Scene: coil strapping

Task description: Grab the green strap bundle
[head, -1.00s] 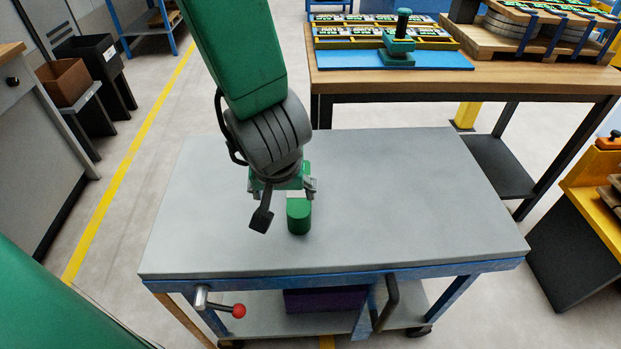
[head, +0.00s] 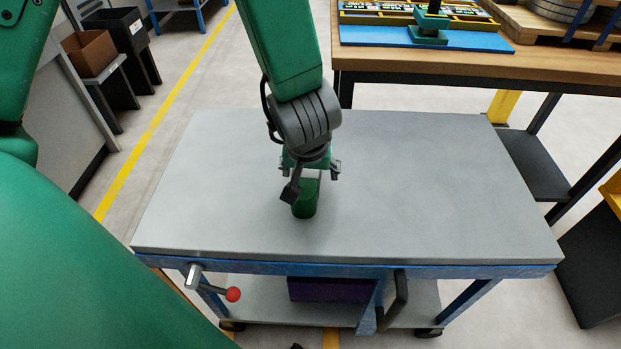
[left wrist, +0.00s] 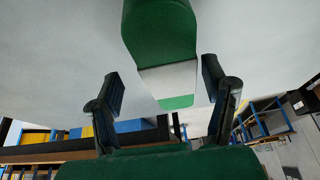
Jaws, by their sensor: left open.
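The green strap bundle (head: 306,203) stands upright on the grey top of the cart (head: 420,190), near its middle. It has a pale band near its upper end. It also shows in the left wrist view (left wrist: 160,35), close in front of the camera and reaching between the fingers. My left gripper (head: 308,178) is right at the upper part of the bundle, with its fingers apart. In the left wrist view the two fingers (left wrist: 163,92) stand to either side of the bundle with a gap on each side. My right gripper is in neither view.
A wooden workbench (head: 430,65) stands behind the cart, with a blue board (head: 450,38) on it. A red-knobbed lever (head: 232,294) and a dark handle (head: 398,300) stick out at the cart's front. The cart top around the bundle is clear.

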